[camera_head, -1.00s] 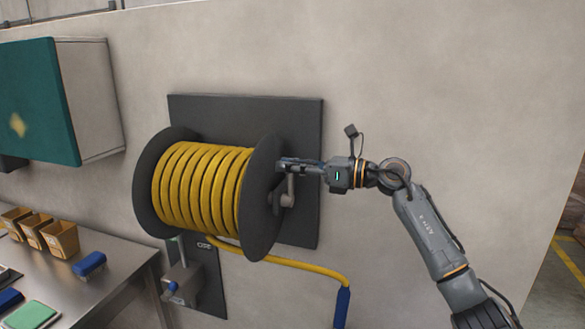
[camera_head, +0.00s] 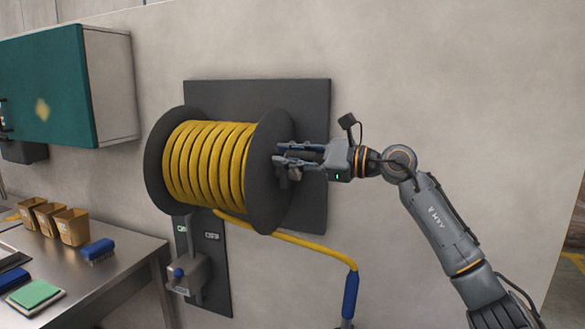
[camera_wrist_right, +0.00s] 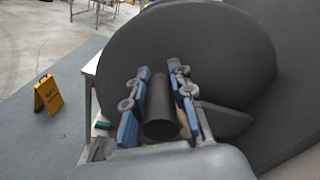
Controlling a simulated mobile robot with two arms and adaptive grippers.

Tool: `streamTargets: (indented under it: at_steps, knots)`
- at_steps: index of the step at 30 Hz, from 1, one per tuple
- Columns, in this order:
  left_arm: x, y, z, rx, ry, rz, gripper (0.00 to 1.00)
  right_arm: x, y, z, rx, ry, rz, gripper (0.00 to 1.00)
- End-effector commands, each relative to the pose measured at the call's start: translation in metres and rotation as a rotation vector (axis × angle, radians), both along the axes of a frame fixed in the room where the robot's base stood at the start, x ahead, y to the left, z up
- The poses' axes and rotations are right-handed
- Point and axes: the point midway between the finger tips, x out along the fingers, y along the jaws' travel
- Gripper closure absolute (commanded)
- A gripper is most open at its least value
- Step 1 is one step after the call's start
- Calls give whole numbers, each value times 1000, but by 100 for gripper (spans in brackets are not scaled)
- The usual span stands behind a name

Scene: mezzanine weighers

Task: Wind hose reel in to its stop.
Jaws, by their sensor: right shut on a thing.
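The hose reel (camera_head: 268,205) is mounted on a dark wall plate, with yellow hose (camera_head: 207,165) wound in several turns between two dark discs. A tail of yellow hose (camera_head: 290,240) runs from under the drum to a blue nozzle (camera_head: 350,295) hanging at the right. My right gripper (camera_head: 283,155) is at the right disc, shut on the crank handle. In the right wrist view the dark cylindrical handle (camera_wrist_right: 160,108) lies between the blue-padded fingers. The crank arm is mostly hidden by the gripper in the head view. My left gripper is not in view.
A grey valve box (camera_head: 188,272) with a blue knob sits below the reel. A steel bench (camera_head: 120,258) at the left holds tan bins (camera_head: 72,227) and a blue brush (camera_head: 98,250). A teal-fronted cabinet (camera_head: 45,90) hangs above. A yellow floor sign (camera_wrist_right: 47,94) shows in the wrist view.

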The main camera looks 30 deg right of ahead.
Motion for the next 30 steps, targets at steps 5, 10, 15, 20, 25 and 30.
streamTargets:
  at_steps: [5, 10, 15, 20, 25, 30]
  knots:
    - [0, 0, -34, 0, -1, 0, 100, -7, 7, -19, -131, -113, -2, 100]
    - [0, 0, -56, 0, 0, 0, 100, -11, 12, -32, -251, -214, -1, 100]
    - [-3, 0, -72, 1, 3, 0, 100, -14, 16, -42, -362, -309, -1, 100]
    - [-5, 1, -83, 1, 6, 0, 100, -15, 17, -52, -381, -323, 0, 100]
    - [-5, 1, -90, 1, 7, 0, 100, -15, 18, -59, -378, -319, 2, 100]
    - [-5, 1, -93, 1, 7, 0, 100, -15, 18, -64, -377, -316, 2, 100]
